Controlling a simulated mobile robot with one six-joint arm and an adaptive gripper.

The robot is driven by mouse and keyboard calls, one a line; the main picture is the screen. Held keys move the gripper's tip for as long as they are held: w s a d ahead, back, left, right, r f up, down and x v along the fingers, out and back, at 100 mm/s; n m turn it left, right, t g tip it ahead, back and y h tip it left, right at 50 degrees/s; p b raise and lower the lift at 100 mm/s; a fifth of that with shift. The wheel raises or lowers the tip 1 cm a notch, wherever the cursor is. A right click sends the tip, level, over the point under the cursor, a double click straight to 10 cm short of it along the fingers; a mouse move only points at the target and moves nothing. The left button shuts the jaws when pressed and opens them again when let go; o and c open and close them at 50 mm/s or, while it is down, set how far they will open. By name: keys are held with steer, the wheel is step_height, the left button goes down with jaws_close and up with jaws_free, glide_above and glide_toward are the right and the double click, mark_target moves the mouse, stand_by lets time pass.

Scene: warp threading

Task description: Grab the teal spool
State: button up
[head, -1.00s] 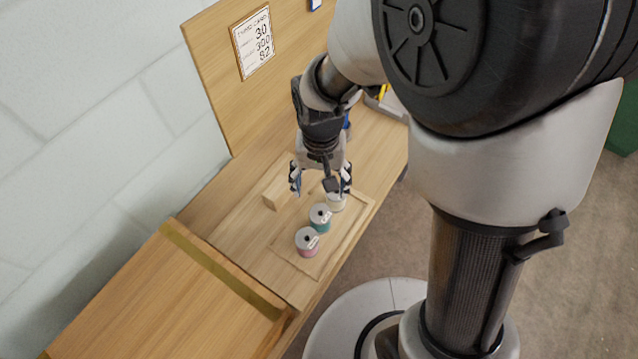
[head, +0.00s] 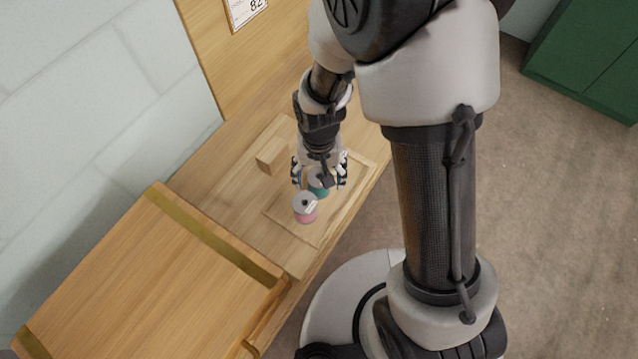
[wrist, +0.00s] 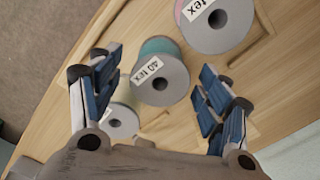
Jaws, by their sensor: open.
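The teal spool (wrist: 158,72) stands on the tray in the wrist view, its grey end with a centre hole and a "40 tex" label facing the camera. In the head view the teal spool (head: 318,184) is partly covered by my gripper. My gripper (wrist: 157,87) is open, with a blue-padded finger on each side of the teal spool and gaps between. In the head view my gripper (head: 319,180) is low over the tray. A pink spool (wrist: 216,24) stands to the upper right, and it also shows in the head view (head: 305,210). A cream spool (wrist: 120,121) is at lower left.
The shallow wooden tray (head: 318,238) lies on the bench (head: 205,165). A wooden block (head: 271,157) stands behind the tray. A raised wooden surface (head: 140,265) with a yellowish strip is at the left. A board (head: 215,70) rises at the back.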

step_height(320, 180, down, 2)
steer(key=shift+r, duration=0.1)
steer(key=c, duration=1.2)
steer(key=shift+r, duration=0.1)
